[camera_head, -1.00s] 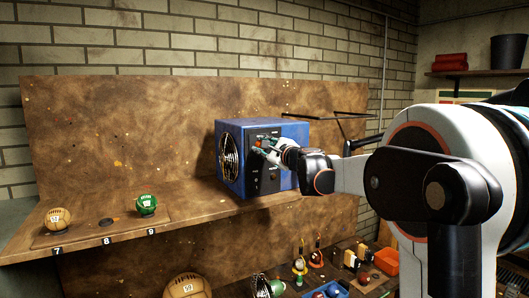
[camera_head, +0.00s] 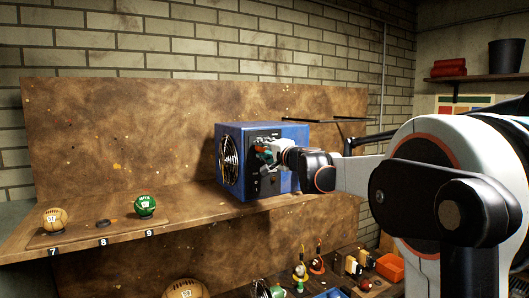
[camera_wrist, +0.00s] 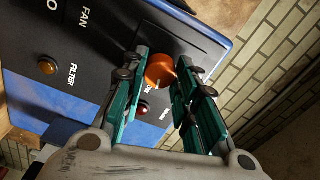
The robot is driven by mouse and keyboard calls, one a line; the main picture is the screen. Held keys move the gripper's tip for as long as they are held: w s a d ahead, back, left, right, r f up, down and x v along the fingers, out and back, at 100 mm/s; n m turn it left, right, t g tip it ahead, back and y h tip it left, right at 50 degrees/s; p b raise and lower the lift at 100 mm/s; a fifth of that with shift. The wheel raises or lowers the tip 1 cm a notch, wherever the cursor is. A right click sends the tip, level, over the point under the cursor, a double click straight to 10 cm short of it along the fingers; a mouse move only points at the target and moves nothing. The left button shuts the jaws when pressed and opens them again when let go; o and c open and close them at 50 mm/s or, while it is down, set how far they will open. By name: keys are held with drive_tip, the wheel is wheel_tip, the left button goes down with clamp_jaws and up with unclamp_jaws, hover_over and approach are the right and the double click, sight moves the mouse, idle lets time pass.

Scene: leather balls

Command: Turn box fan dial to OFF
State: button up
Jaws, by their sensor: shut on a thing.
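The blue box fan (camera_head: 284,132) stands on the wooden shelf, its round grille facing left and its black control panel (camera_wrist: 70,50) towards my arm. An orange dial (camera_wrist: 160,68) sits on the panel near its edge. My gripper (camera_head: 262,154) is at the upper part of the panel. In the wrist view my gripper (camera_wrist: 164,78) has its two teal fingers on either side of the dial, shut on it. A small red lamp (camera_wrist: 142,108) shows beside the left finger. The dial's pointer and part of its lettering are hidden, so its setting cannot be read.
A tan ball (camera_head: 55,220) and a green ball (camera_head: 145,206) rest on the shelf at the left, with a small dark disc (camera_head: 103,223) between them. An orange tray (camera_head: 390,268) and several small things lie lower right. A brick wall stands behind.

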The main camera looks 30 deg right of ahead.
drive_tip(key=n+b, duration=0.1)
drive_tip(key=n, duration=0.6)
drive_tip(key=shift+f, duration=0.1)
drive_tip(key=n, duration=0.4)
drive_tip(key=shift+n+b, duration=0.35)
drive_tip(key=shift+n, duration=1.75)
drive_tip(key=o, duration=1.1)
drive_tip(key=shift+s, duration=0.1)
